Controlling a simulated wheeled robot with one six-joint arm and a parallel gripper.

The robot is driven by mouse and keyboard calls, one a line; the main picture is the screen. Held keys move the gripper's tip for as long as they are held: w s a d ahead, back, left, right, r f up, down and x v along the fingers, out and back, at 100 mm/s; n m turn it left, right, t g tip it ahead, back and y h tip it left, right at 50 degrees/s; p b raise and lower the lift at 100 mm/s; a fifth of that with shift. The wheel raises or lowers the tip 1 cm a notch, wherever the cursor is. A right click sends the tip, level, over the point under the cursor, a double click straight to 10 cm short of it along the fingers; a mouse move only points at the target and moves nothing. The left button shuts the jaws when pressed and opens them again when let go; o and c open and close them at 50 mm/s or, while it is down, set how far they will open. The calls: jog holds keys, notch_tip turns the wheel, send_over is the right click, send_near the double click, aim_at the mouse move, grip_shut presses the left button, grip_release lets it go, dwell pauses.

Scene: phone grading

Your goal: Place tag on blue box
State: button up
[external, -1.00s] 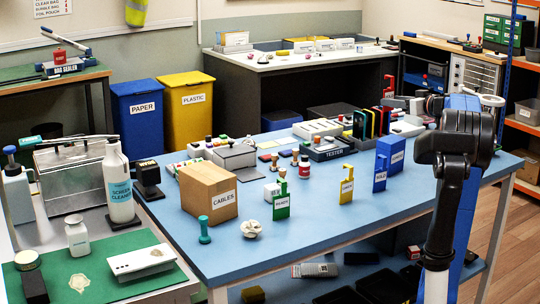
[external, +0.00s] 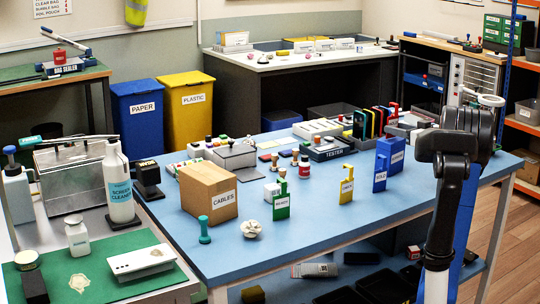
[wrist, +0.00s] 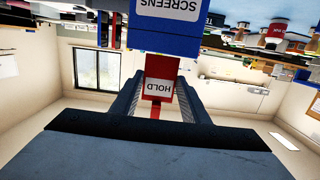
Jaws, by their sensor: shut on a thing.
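The blue box (external: 393,150) with a white label stands at the right part of the blue table in the external view. In the wrist view the blue box (wrist: 165,35) shows upside down, labelled SCREENS. In the external view my gripper and the red tag are hidden behind my arm.
The table's front right is clear.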

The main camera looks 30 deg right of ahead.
jog(key=shift+f, duration=0.15)
jog(key=o, duration=1.1)
jog(key=s+r, duration=0.1)
jog(key=s, duration=1.1)
jog(key=shift+r, duration=0.35)
